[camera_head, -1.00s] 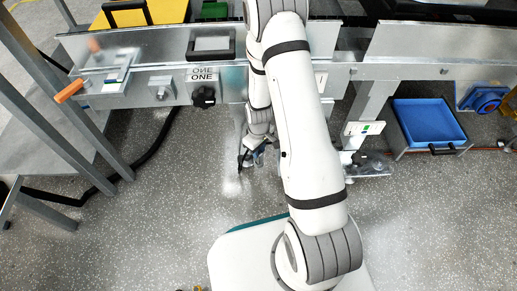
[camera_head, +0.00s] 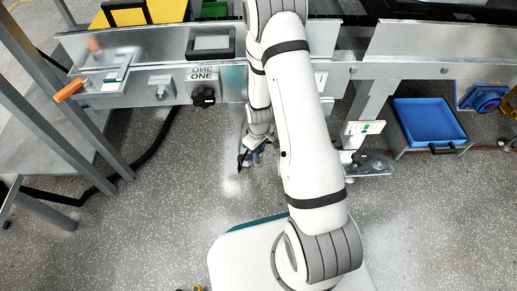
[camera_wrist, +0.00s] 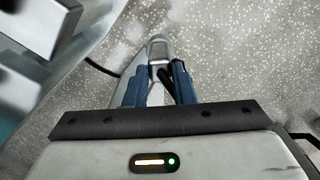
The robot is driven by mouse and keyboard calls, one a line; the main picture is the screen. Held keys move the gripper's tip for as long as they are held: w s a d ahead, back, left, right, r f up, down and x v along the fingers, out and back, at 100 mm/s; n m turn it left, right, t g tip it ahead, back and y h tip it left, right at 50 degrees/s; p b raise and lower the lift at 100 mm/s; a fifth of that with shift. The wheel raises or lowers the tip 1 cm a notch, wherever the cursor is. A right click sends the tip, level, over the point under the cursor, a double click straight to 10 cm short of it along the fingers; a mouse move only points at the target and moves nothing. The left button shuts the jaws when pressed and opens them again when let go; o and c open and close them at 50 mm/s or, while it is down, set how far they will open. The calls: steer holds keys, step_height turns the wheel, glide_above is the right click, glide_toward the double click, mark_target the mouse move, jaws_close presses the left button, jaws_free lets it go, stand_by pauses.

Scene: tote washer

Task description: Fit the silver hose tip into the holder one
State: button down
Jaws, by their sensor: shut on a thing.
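My gripper (camera_wrist: 158,85) is shut, its two blue-grey fingers around a silver piece (camera_wrist: 157,48) that extends beyond the fingertips in the wrist view. This looks like the silver hose tip, though its full shape is unclear. In the head view my gripper (camera_head: 251,158) is small and partly hidden by my arm, below the front of the washer and over the floor. I cannot make out a distinct holder there.
The metal rail (camera_head: 408,72) runs across the back. A blue tray (camera_head: 430,122) is at the right, near a bracket with a white-green label (camera_head: 364,128). A black hose (camera_head: 155,148) lies at the left near grey legs.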

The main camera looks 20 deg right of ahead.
steer(key=c, duration=0.7)
jaws_free()
steer(key=shift+o, duration=0.2)
steer(key=shift+r, duration=0.1)
steer(key=shift+r+p, duration=2.55)
steer(key=shift+r, duration=0.85)
steer(key=shift+r, duration=0.1)
